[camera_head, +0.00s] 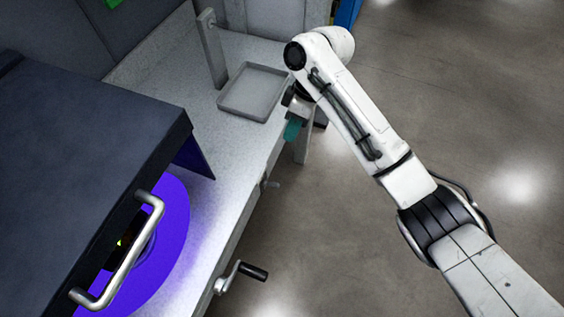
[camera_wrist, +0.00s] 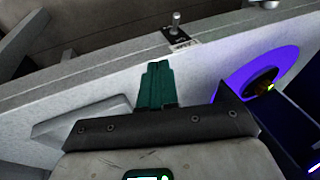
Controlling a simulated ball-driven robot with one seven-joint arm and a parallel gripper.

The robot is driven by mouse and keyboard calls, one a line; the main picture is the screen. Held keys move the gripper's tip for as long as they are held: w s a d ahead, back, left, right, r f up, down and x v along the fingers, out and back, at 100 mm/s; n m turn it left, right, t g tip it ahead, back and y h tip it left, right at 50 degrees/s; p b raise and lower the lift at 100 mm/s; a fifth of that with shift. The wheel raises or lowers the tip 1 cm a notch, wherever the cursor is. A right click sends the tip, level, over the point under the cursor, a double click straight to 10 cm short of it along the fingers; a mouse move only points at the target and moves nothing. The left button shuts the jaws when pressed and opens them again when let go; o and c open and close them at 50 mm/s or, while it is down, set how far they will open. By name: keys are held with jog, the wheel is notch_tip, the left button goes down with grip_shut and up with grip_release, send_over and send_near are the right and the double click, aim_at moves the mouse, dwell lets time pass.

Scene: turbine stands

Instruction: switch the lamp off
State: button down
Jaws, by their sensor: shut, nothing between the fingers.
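A dark lamp hood (camera_head: 85,150) stands on the left of the bench in the head view. Violet light shines from under it onto a round disc (camera_head: 172,240), so the lamp is lit. The lit disc also shows at the right of the wrist view (camera_wrist: 278,68). A small metal toggle switch (camera_wrist: 176,24) stands on a dark labelled plate at the bench's front edge; the label is too small to read. In the head view the switch (camera_head: 271,184) is small. My gripper (camera_head: 292,130) has teal fingers, shut and empty, also in the wrist view (camera_wrist: 155,72). The fingertips are apart from the switch.
A grey tray (camera_head: 254,92) lies on the bench, with an upright post (camera_head: 211,50) behind it. The hood has a metal handle (camera_head: 122,258) on its front. A crank with a black grip (camera_head: 252,271) sticks out from the bench front. The floor to the right is clear.

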jog(key=shift+w+d+r, duration=0.1)
jog(key=shift+w, duration=0.05)
jog(key=p, duration=0.1)
send_near(272, 185)
jog(key=w+f, duration=0.3)
jog(key=f, duration=0.1)
jog(key=shift+s+a+f+p, duration=0.15)
jog(key=shift+s+f+p, duration=0.2)
jog(key=shift+s, duration=0.15)
jog(key=shift+s+a+f+p, duration=0.2)
jog(key=shift+s+p, duration=0.2)
jog(key=shift+s, duration=0.15)
jog(key=shift+s+a+f+p, duration=0.15)
jog(key=shift+s+f+p, duration=0.2)
jog(key=shift+s, duration=0.15)
jog(key=shift+f+b, duration=0.1)
jog(key=shift+b, duration=0.3)
